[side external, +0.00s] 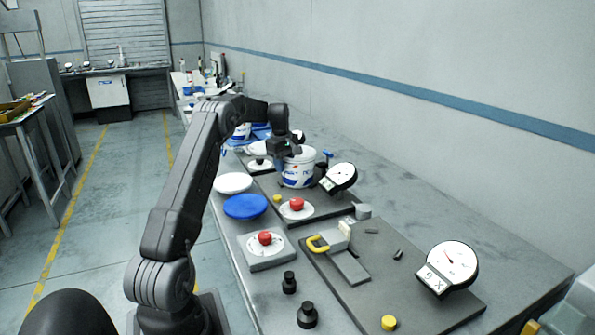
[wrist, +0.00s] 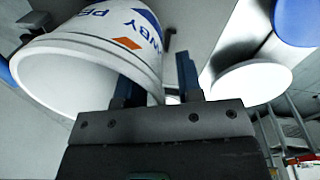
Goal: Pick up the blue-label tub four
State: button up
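A white tub (side external: 298,172) with blue lettering and an orange mark stands upright on the bench in the side external view. It fills the upper left of the wrist view (wrist: 95,45), its open rim towards the camera. My gripper (side external: 286,150) is at the tub's upper left edge. In the wrist view my gripper (wrist: 157,85) has its two fingers apart. The left finger overlaps the tub near its rim, and the right finger stands outside with a gap to the wall. I cannot tell whether the left finger is inside the tub. No number is readable.
A dial gauge (side external: 340,178) stands close right of the tub. Another blue-marked tub (side external: 242,132) is behind my arm. A second gauge (side external: 448,268) stands at right.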

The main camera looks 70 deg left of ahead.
jog(key=shift+f, duration=0.4)
jog(key=shift+c, duration=0.2)
grip_shut()
jog(key=shift+r, duration=0.1)
